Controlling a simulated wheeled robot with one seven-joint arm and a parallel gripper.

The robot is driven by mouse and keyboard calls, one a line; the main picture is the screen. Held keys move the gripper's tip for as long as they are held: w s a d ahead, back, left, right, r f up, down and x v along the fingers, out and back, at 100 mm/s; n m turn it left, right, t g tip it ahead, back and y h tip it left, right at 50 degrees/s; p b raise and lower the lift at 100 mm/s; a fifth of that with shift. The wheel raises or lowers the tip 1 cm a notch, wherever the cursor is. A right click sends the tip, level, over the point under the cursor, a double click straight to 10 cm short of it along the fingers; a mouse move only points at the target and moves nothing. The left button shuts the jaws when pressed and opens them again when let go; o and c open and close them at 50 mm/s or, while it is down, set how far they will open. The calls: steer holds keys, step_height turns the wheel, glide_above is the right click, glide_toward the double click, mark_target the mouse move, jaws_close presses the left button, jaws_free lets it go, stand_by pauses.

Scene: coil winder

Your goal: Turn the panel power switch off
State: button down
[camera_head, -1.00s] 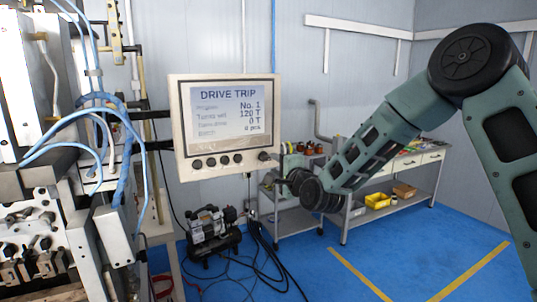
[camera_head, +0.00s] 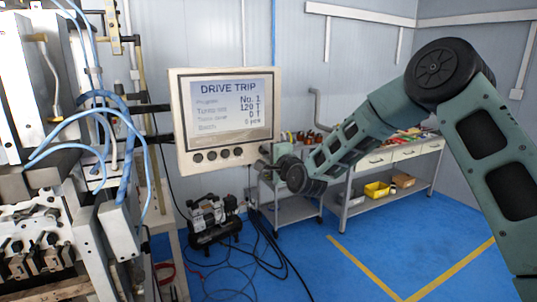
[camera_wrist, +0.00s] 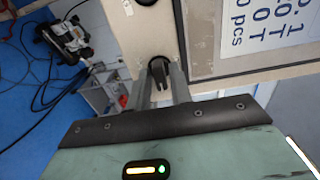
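The panel (camera_head: 178,125) is a beige box with a screen reading DRIVE TRIP. The power switch (camera_wrist: 158,66), a dark knob near the panel's edge, shows in the wrist view. In the head view my gripper (camera_head: 266,153) is at the panel's lower right corner and mostly covers the switch. In the wrist view the two grey fingers of my gripper (camera_wrist: 161,82) are a little parted, with the dark knob between their tips. I cannot tell whether they touch it.
Several round black buttons (camera_head: 225,153) line the panel's lower edge. Blue hoses (camera_head: 122,120) and the winding machine (camera_head: 40,225) stand at left. A small compressor (camera_head: 213,221) is on the floor below. A workbench (camera_head: 395,160) stands behind my arm. The blue floor at right is free.

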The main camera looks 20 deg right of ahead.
steer(key=shift+f+b, duration=0.1)
steer(key=shift+b, duration=0.2)
steer(key=shift+n+b, duration=9)
steer(key=shift+b, duration=2.05)
steer(key=c, duration=1.5)
jaws_free()
steer(key=shift+o, duration=0.2)
